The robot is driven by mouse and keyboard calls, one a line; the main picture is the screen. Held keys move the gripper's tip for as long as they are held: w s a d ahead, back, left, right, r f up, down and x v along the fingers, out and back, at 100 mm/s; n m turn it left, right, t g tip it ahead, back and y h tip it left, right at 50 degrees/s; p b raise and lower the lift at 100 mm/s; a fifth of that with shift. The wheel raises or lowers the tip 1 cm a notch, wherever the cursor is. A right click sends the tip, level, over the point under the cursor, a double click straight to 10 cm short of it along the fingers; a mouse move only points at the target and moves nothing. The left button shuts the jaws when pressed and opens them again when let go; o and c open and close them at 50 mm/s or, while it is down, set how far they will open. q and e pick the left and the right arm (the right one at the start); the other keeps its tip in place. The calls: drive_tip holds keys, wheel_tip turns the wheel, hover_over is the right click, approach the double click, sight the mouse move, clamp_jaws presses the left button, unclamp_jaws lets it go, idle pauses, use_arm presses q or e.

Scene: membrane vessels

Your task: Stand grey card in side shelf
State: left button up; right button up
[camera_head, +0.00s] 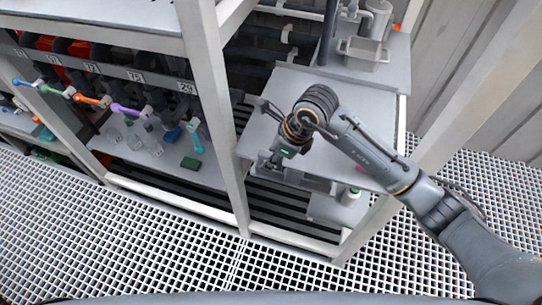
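The side shelf (372,103) is a light grey surface right of the white upright post. My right arm reaches over it from the right. My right gripper (268,161) points down at the shelf's front left edge. Its fingers are small and partly hidden by the wrist, so I cannot tell whether they are open or shut. A flat grey piece (308,182) shows just right of the fingers along the front edge; I cannot tell whether it is the grey card or part of the shelf. My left gripper is not in view.
A rack on the left has numbered pipes with coloured valve handles (130,109). A metal container (362,52) stands behind the side shelf. White grating floor (120,240) is open in front.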

drive_tip(key=shift+o, duration=1.3)
drive_tip(key=v, duration=1.2)
drive_tip(key=shift+a, duration=0.1)
